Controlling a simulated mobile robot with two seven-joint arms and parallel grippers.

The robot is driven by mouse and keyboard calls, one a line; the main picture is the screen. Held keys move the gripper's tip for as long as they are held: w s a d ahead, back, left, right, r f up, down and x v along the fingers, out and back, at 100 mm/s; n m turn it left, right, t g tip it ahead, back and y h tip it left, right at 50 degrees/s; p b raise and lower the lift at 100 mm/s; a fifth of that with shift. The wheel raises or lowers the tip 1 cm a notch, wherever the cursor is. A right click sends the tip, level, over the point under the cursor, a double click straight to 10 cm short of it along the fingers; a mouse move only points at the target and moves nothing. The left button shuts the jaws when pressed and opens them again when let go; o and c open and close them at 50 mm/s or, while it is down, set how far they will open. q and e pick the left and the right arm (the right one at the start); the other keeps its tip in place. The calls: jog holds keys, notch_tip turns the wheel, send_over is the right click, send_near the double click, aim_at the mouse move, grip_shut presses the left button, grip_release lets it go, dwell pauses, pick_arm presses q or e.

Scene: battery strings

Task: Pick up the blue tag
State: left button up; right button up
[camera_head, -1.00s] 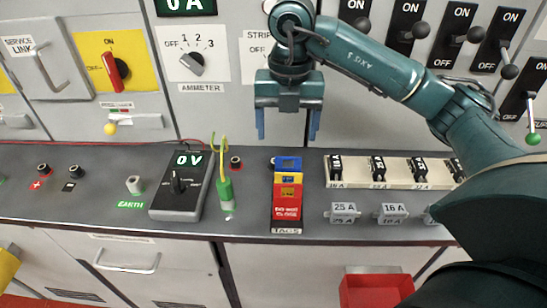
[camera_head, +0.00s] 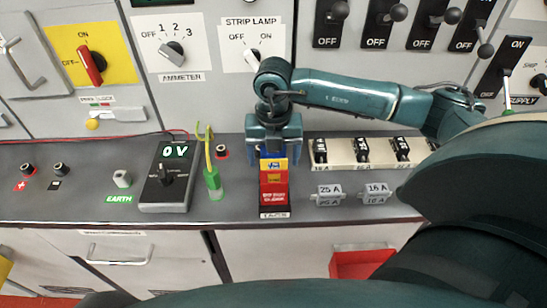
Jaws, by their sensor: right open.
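The blue tag (camera_head: 273,154) is at the back of a tag rack (camera_head: 274,212) on the grey counter, behind a yellow tag (camera_head: 273,164) and red tags (camera_head: 274,192). The gripper hides part of the blue tag. My right gripper (camera_head: 273,150) is open, pointing down right at the back of the rack. Its fingers are on the left and right sides of the blue tag; I cannot tell whether they touch it. My left gripper is not in view.
Left of the rack stand a green-handled clip (camera_head: 212,180) with a yellow-green cable and a meter (camera_head: 166,186) reading 0 V. A row of fuses (camera_head: 362,151) and grey labelled holders (camera_head: 328,195) lie to the right. A red bin (camera_head: 360,263) is below the counter.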

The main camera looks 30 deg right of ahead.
jog(key=shift+f, duration=0.4)
jog(key=shift+c, duration=0.2)
jog(key=c, duration=1)
notch_tip(320, 180, up, 10)
jog(key=shift+r+b, duration=0.1)
jog(key=shift+b, duration=0.5)
